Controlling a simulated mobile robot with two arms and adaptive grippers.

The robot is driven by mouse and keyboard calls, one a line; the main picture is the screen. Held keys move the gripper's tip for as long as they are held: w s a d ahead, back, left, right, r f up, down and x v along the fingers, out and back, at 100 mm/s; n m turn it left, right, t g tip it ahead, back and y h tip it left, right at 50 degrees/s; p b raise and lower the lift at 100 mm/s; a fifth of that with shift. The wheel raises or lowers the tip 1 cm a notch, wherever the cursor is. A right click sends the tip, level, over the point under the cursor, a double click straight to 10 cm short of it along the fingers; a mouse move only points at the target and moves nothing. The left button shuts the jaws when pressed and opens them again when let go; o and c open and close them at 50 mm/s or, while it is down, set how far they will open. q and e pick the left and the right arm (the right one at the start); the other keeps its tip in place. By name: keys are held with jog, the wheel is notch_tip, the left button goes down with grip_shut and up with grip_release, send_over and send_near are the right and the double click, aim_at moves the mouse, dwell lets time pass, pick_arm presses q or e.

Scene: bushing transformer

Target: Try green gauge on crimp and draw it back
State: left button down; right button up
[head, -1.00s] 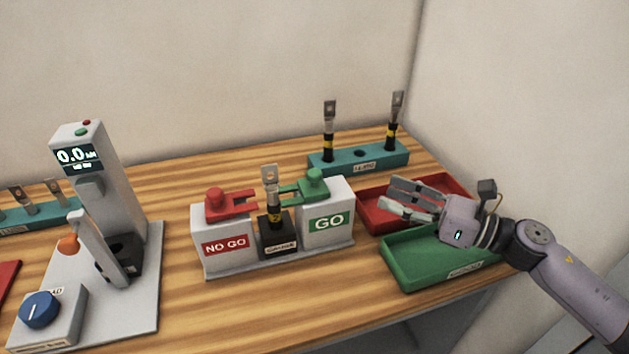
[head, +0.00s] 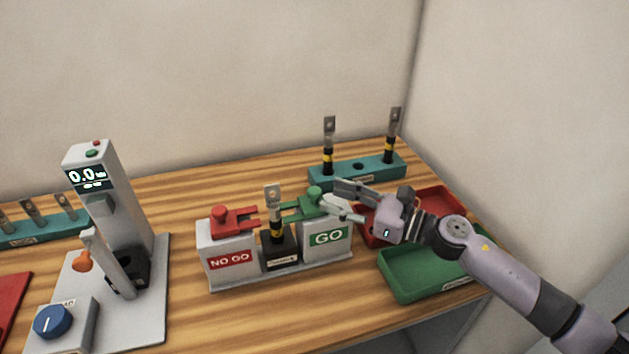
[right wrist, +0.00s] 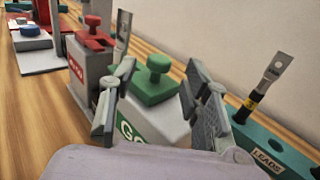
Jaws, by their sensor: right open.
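The green gauge (head: 315,202) with its round knob sits on the white GO block (head: 328,240). Its forked end points left toward the crimp lug (head: 272,198), which stands upright in the black holder (head: 281,254) between the two blocks. Whether the fork touches the crimp is unclear. My right gripper (head: 345,202) is open just right of the green gauge. In the right wrist view the green gauge (right wrist: 152,82) shows between the spread fingers (right wrist: 158,105), its knob not gripped. My left gripper is not in view.
The red NO GO gauge (head: 233,219) sits on the left block. A teal rack (head: 355,172) with two leads stands behind. Red (head: 447,198) and green (head: 410,286) trays lie to the right. A tester (head: 120,215) stands at left. Bare table lies in front.

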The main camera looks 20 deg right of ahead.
aim_at(314, 190)
jog(key=p+x, duration=0.1)
jog(key=x, duration=0.3)
jog(key=shift+w+a+r+p, duration=0.15)
jog(key=shift+w+a+p, duration=0.1)
jog(key=shift+w+p, duration=0.05)
jog(key=shift+w+a, duration=0.35)
jog(key=shift+a, duration=0.1)
jog(key=shift+c, duration=0.4)
grip_shut()
